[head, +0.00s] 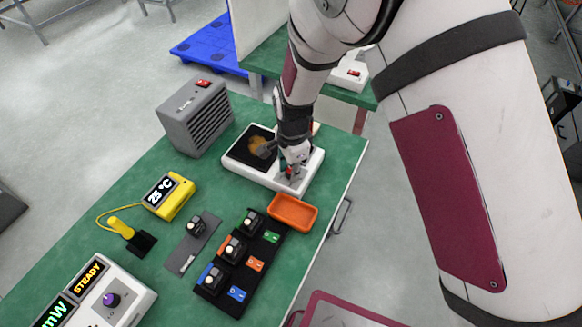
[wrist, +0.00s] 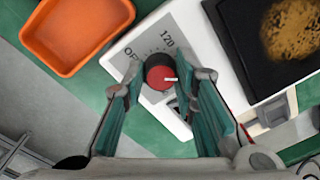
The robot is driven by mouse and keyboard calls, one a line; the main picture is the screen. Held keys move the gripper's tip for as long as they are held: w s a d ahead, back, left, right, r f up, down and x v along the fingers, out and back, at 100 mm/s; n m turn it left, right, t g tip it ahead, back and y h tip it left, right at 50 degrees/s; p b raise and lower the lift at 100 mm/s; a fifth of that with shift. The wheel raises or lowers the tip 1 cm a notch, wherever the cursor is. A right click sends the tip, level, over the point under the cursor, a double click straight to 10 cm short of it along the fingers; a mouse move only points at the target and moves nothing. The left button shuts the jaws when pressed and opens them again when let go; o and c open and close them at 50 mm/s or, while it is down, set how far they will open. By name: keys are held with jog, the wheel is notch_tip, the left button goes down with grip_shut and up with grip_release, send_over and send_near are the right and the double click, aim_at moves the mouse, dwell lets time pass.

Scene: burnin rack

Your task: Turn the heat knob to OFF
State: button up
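The heat knob (wrist: 160,74) has a red cap and a dark base, on the white panel of the hot plate (head: 240,174). In the wrist view its white pointer mark points right, away from the OFF label (wrist: 131,61) on its left. A 120 label (wrist: 167,40) stands above it. My gripper (wrist: 166,80) is open, with a green-padded finger on either side of the knob and visible gaps between. In the head view my gripper (head: 290,170) is down over the panel and hides most of the knob.
An orange tray (head: 292,213) sits close to the hot plate. The black heating surface (wrist: 262,45) carries a brown patch. A grey fan heater (head: 195,117), a yellow thermometer (head: 169,196), a black rack (head: 240,255) with modules and a power meter (head: 105,296) share the green bench.

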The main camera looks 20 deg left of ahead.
grip_shut()
